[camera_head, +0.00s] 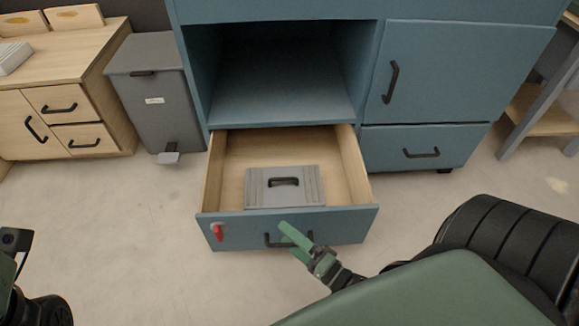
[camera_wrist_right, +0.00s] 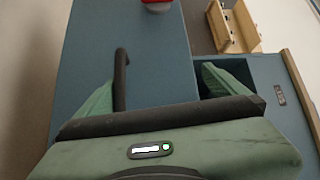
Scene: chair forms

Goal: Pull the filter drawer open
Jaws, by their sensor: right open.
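The filter drawer (camera_head: 340,229) is the blue-fronted drawer under the open compartment, and it stands pulled well out. Its pale wooden inside shows, with a grey ridged box with a black handle (camera_head: 256,188) lying in it. A black bar handle (camera_head: 272,241) is on the drawer front; it also shows in the right wrist view (camera_wrist_right: 121,72). My right gripper (camera_head: 292,241) is open at the right part of this handle. In the wrist view its fingers (camera_wrist_right: 160,92) are apart, with the handle near the left finger.
A red knob (camera_head: 218,233) sits on the drawer front's left. A blue cabinet (camera_head: 455,75) has a shut door and a lower drawer at right. A grey pedal bin (camera_head: 155,95) and wooden cabinet (camera_head: 100,65) stand left. Floor (camera_head: 120,220) in front is clear.

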